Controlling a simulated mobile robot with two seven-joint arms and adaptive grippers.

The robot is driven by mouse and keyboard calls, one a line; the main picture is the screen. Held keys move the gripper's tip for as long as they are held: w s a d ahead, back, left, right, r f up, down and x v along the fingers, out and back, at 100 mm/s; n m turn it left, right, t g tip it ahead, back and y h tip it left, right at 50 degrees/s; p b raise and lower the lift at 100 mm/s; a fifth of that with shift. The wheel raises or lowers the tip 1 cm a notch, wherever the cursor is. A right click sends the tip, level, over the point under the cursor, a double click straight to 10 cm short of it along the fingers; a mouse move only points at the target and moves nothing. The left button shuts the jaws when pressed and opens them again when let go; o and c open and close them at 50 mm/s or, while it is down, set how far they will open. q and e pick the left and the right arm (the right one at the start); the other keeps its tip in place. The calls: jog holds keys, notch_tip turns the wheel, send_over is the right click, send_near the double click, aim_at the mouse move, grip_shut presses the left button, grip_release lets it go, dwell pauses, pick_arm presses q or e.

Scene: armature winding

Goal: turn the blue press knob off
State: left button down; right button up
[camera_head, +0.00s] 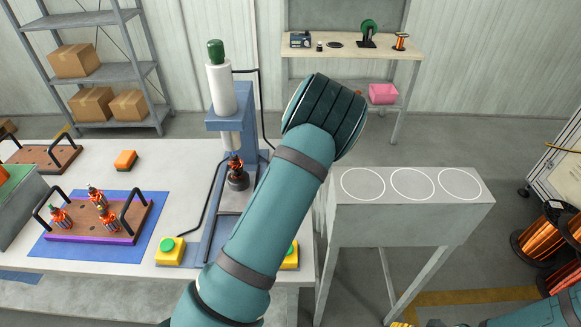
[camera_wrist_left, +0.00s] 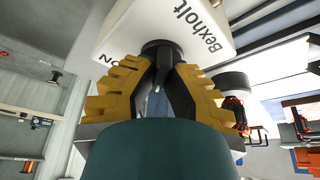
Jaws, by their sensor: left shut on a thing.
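The press (camera_head: 226,120) has a blue frame, a white cylinder and a green top, with an armature under its ram. My left arm crosses the middle of the head view, and its gripper is hidden behind its wrist. In the left wrist view my left gripper (camera_wrist_left: 162,58) is shut on a dark round knob (camera_wrist_left: 160,46) on a white box (camera_wrist_left: 215,22). The box is marked "Bexholt", with part of another label by the knob. The knob's blue colour and pointer cannot be made out. Yellow tips, apparently of my right gripper (camera_head: 402,324), barely show at the bottom edge.
Yellow boxes with green buttons (camera_head: 169,250) stand at the press's front. A purple-edged tray (camera_head: 85,238) of armatures lies on a blue mat. A grey stand (camera_head: 400,213) with three white circles is right of my arm. Copper spools (camera_head: 530,240) stand at the far right.

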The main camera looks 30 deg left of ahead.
pick_arm(q)
jog(key=shift+s+f, duration=0.1)
jog(key=c, duration=1)
grip_release()
jog(key=v, duration=1.2)
